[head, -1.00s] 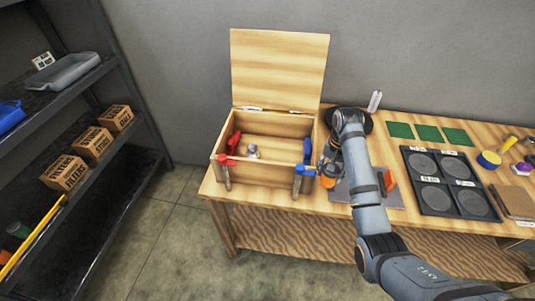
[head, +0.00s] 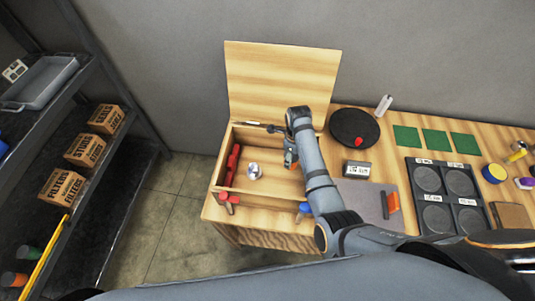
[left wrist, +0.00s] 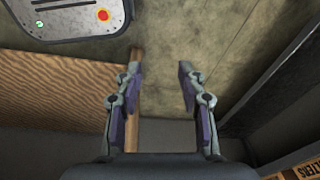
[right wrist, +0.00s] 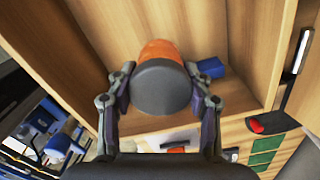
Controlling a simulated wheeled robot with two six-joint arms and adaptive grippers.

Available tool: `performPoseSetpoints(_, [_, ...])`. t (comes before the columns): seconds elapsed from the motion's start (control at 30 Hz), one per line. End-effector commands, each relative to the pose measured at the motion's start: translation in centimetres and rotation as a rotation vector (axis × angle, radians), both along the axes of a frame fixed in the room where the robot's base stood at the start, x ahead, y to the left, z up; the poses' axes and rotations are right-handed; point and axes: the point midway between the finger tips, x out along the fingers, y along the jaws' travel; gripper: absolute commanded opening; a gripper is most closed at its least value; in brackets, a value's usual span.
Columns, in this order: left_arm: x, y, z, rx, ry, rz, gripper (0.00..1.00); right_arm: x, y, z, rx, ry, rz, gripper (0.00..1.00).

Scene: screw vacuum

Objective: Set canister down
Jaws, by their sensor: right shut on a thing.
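The canister (right wrist: 163,82), with a dark grey end and an orange body, is held between the fingers of my right gripper (right wrist: 160,95). It is over or inside the open wooden chest (right wrist: 215,20); whether it touches the floor is unclear. The chest's lid (head: 282,85) stands open. My left gripper (left wrist: 160,90) is open and empty above the floor.
A blue block (right wrist: 211,67) lies inside the chest close to the canister. A silver round object (head: 254,171) and red pieces (head: 232,165) sit further left.

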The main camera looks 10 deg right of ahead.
Motion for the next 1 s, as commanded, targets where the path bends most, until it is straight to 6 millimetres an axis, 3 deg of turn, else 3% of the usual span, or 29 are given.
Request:
performPoseSetpoints(0.2, [-0.8, 0.0, 0.2, 0.0, 0.012, 0.001, 0.4, -0.6, 0.6, -1.0, -0.002, 0.0, -0.049, 0.17])
performPoseSetpoints(0.43, [-2.6, 0.1, 0.1, 0.001, 0.04, 0.002, 0.4, -0.6, 0.5, -5.5, -0.003, 0.002, -0.047, 0.17])
performPoseSetpoints(0.5, [-2.8, 0.1, -1.0, 0.001, 0.042, 0.001, 0.4, -0.6, 0.6, -6.8, -0.001, -0.001, -0.047, 0.17])
performPoseSetpoints(0.67, [-2.0, 0.1, -0.9, 0.002, 0.031, 0.0, 0.4, -0.6, 0.6, -6.8, -0.001, -0.002, -0.047, 0.17])
performPoseSetpoints(0.83, [0.0, 0.2, -3.1, 0.003, 0.0, -0.001, 0.4, -0.6, 0.5, -9.6, -0.002, 0.0, -0.047, 0.17])
performPoseSetpoints(1.0, [-0.5, 0.3, -4.5, 0.003, 0.007, -0.001, 0.4, -0.6, 0.5, -10.7, -0.001, -0.002, -0.047, 0.17])
